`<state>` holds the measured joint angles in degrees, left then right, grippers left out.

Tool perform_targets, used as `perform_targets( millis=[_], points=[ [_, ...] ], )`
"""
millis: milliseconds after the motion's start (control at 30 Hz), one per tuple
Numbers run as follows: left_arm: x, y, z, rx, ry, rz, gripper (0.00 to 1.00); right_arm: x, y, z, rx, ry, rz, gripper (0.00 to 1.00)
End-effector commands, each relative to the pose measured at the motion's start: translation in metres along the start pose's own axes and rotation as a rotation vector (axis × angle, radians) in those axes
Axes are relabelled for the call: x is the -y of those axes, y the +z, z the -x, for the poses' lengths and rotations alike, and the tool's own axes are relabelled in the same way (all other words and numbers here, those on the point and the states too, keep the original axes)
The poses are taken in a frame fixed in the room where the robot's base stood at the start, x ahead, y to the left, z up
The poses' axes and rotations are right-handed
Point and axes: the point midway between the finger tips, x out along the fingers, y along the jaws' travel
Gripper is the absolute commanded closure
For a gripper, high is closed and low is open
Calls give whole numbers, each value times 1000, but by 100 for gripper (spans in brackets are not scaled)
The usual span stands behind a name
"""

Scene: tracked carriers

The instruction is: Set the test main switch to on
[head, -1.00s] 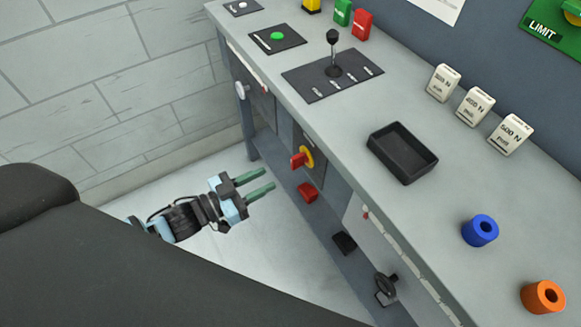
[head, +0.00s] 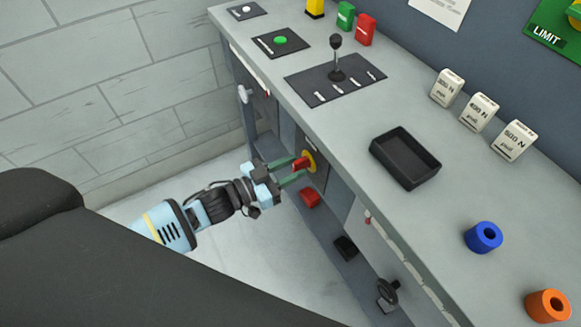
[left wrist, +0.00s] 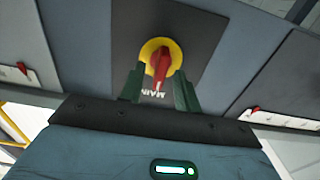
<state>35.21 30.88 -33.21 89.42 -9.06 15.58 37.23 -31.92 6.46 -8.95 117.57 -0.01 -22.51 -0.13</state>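The main switch is a red handle (head: 300,164) on a round yellow plate (head: 310,160), on the front panel of the bench. In the left wrist view the red handle (left wrist: 160,66) stands roughly upright over the yellow plate (left wrist: 151,52), with the word MAIN partly visible below it on a dark panel. My left gripper (head: 291,171) has its two green fingers apart, one on each side of the handle. In the left wrist view the fingers (left wrist: 158,92) also show a gap to the handle on both sides. My right gripper is not in view.
The grey bench top (head: 340,125) above holds a black tray (head: 405,158), a lever (head: 336,58), a green button (head: 280,40) and several weights. Below the switch are a red object (head: 309,197) and a black one (head: 345,247). A hand wheel (head: 388,290) sticks out lower right.

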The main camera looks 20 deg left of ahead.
Motion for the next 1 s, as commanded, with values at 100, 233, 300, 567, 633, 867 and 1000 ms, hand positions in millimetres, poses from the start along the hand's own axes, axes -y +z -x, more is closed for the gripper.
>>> perform_targets(
  millis=[100, 233, 300, 567, 633, 867, 1000],
  points=[
    [0, 0, -2, 1, 0, 1, 67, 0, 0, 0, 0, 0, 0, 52],
    [0, 0, -1, 1, 0, 1, 67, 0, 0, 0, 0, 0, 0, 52],
    [0, 0, -1, 1, 0, 1, 72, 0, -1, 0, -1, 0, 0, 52],
    [0, 0, -1, 1, 0, 1, 100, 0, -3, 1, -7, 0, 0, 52],
    [0, 0, -1, 1, 0, 1, 100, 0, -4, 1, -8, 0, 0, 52],
    [0, 0, -1, 0, -1, -22, 100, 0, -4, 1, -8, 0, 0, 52],
    [0, 0, -1, 0, -1, -77, 100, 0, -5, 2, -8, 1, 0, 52]
  ],
)
